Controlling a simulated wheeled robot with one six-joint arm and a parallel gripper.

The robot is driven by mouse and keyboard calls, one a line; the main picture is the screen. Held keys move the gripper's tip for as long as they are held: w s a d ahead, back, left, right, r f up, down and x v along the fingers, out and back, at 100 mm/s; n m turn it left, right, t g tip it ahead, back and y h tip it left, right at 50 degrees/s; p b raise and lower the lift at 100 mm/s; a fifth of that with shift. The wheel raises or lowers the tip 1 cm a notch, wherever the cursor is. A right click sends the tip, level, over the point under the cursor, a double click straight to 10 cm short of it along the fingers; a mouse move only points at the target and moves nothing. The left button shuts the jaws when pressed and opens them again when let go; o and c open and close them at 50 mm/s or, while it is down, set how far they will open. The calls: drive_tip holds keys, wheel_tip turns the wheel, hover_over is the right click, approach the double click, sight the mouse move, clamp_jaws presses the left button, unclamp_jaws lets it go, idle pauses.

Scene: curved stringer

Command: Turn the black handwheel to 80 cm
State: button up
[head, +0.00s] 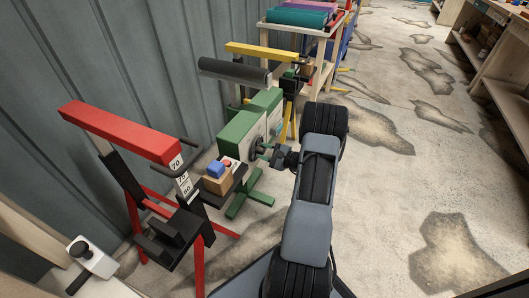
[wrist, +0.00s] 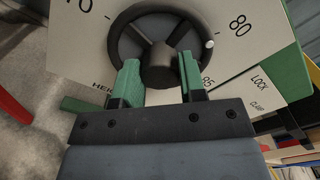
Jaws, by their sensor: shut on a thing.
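The black handwheel (wrist: 128,43) has spokes, a round hub and a white dot on its rim. It is mounted on a pale dial plate (wrist: 270,50) on the green machine (head: 240,138). In the wrist view the white dot lies at the wheel's right, slightly below the 80 mark and above the 85. My gripper (wrist: 159,82) has green fingers, one on each side of the hub, and is shut on the handwheel. The fingers hide the lower part of the wheel. In the head view my gripper (head: 268,150) reaches the machine's face from the right.
A red stand (head: 125,132) with 70 and 80 labels is at left. A small box with blue and red blocks (head: 217,171) sits beside the machine. A dark roller (head: 234,71) is above. A shelf (head: 310,35) stands behind. Cracked floor at right is open.

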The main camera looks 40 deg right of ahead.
drive_tip(key=o, duration=0.9)
drive_tip(key=p+v, duration=0.3)
drive_tip(key=v, duration=1.1)
